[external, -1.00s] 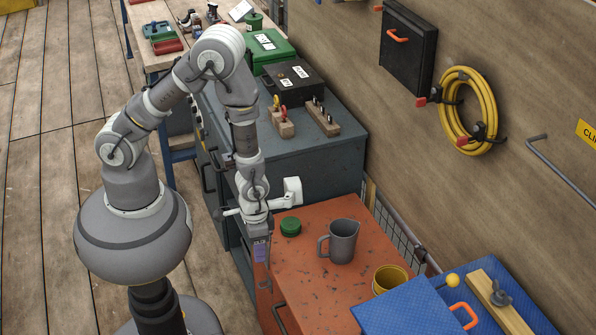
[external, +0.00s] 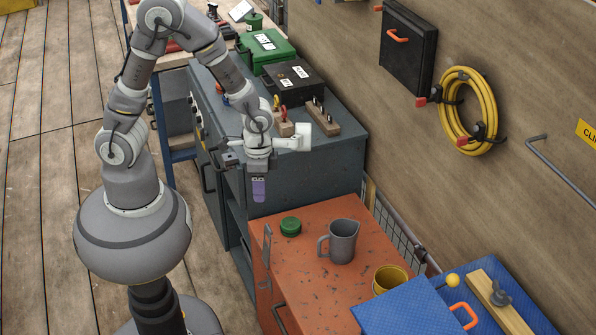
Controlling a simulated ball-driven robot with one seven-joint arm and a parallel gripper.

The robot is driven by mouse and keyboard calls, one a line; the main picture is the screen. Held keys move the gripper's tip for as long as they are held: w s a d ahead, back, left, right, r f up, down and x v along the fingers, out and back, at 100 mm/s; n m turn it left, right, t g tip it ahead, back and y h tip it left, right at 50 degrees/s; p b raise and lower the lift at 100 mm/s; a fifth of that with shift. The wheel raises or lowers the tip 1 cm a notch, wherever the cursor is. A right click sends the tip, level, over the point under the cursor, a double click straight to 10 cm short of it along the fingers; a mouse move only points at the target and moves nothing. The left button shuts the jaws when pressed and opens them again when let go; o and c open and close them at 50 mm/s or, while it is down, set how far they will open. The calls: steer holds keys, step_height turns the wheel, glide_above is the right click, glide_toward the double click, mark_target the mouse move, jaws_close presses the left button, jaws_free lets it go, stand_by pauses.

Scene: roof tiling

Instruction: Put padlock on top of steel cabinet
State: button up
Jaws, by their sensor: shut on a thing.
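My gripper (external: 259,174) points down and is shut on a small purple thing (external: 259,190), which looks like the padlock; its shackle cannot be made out. It hangs upright below the jaws, clear of the orange cabinet top. In the picture it lies against the near side of the blue-grey steel cabinet (external: 310,180). The exact gap to that cabinet cannot be told. The cabinet's top has some bare room near its front edge (external: 338,146), and my wrist hides part of it.
On the steel cabinet stand a black box (external: 296,84), a green box (external: 266,50) and wooden tool blocks (external: 321,116). The lower orange cabinet (external: 305,275) bears a green lid (external: 290,226), a grey jug (external: 342,242) and a yellow cup (external: 389,278).

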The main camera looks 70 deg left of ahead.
steer(key=w+a+m+p, duration=0.15)
steer(key=a+m, duration=0.65)
steer(key=a, duration=1.3)
steer(key=s+a+m, duration=0.3)
steer(key=a+m, duration=0.1)
steer(key=a, duration=0.3)
steer(key=s+a+m, duration=0.2)
steer(key=a+m, duration=0.1)
steer(key=a, duration=0.4)
step_height(320, 180, down, 5)
steer(key=a, duration=0.1)
steer(key=w+a+b, duration=0.1)
steer(key=w+a, duration=0.2)
steer(key=w, duration=0.1)
steer(key=w+a+f+b, duration=0.1)
steer(key=w+a, duration=0.2)
steer(key=w, duration=0.1)
steer(key=w+a+b, duration=0.1)
steer(key=w+a, duration=0.3)
steer(key=shift+f+b, duration=0.2)
steer(key=shift+b, duration=0.1)
step_height(320, 180, down, 4)
steer(key=shift+r+b, duration=0.15)
steer(key=shift+b, duration=0.75)
steer(key=shift+s+d+r, duration=0.1)
steer(key=shift+r, duration=0.05)
